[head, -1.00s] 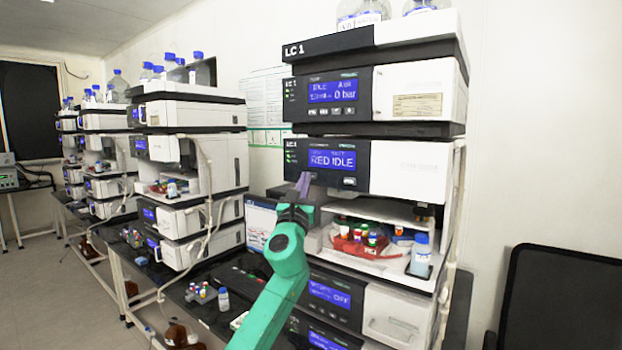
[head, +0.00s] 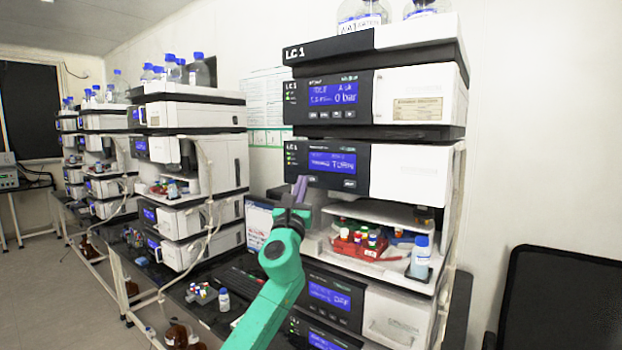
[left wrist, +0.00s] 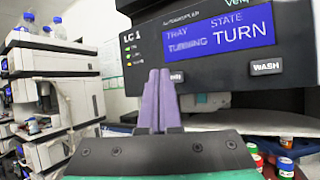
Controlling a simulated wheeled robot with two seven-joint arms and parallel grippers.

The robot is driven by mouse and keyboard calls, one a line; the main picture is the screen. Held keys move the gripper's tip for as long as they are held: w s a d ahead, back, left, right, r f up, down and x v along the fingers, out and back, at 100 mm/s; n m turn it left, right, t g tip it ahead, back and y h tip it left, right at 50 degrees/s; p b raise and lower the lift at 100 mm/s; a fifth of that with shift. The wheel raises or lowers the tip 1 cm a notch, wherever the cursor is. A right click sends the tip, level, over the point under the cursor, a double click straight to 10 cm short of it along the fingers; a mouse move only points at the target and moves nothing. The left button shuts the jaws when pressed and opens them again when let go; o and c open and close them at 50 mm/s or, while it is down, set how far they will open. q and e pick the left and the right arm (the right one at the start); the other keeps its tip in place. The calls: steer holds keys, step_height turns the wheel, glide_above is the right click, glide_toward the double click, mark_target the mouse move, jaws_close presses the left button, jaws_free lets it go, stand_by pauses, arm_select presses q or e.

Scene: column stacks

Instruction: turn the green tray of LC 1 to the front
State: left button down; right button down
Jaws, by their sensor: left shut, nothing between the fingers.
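The LC 1 autosampler (head: 410,174) is the second module from the top of the stack. Its display (head: 332,161) reads TURN; in the left wrist view the display (left wrist: 220,36) shows TRAY TURNING and STATE TURN. A red tray (head: 346,247) with several capped vials sits in the open bay below, at the front. I cannot make out a green tray. My left gripper (head: 300,187) is shut and empty, its purple fingers upright just below the panel's left part. In the left wrist view its fingertips (left wrist: 160,74) are beside a panel button (left wrist: 177,77); contact is unclear. The WASH button (left wrist: 266,67) is to the right. My right gripper is out of view.
A blue-capped bottle (head: 420,257) stands at the bay's right front. Lower modules (head: 335,297) are below the bay. Other stacks (head: 190,160) stand to the left along the bench. A dark chair or screen (head: 560,295) is at the lower right.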

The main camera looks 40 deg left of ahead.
arm_select(q)
steer(key=s+p, duration=0.2)
steer(key=s, duration=0.3)
stand_by(0.3)
steer(key=shift+w+f, duration=0.1)
stand_by(5.1)
